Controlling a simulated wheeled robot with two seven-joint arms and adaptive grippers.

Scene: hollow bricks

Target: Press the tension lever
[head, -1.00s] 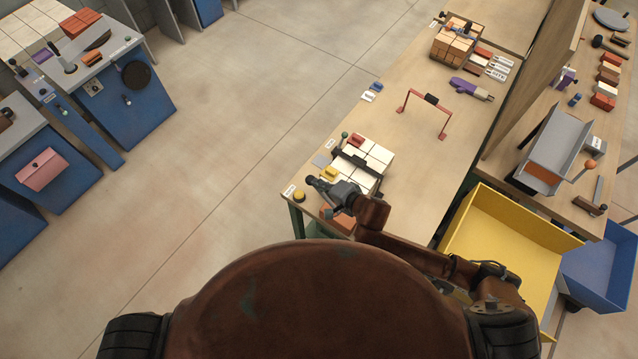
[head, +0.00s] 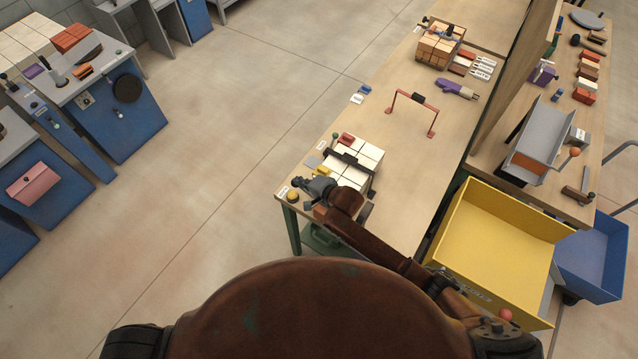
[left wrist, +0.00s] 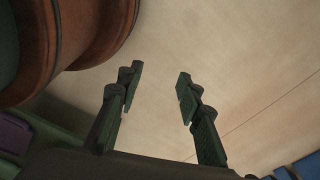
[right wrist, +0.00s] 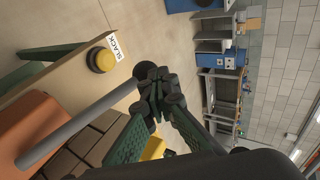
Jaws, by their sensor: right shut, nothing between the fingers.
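A bench fixture with white blocks (head: 357,165) under a dark clamp frame stands at the table's near end. A grey rod (right wrist: 85,120) runs diagonally in the right wrist view, close to my right fingers; it looks like the lever, but I cannot tell whether they touch. My right gripper (head: 300,184) is shut and empty over the fixture's near edge; its closed fingertips (right wrist: 155,88) also show in the right wrist view. A yellow button (right wrist: 101,60) sits beside a "SLACK" label (right wrist: 117,47). My left gripper (left wrist: 158,85) is open and empty, outside the head view.
Open floor lies to the left.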

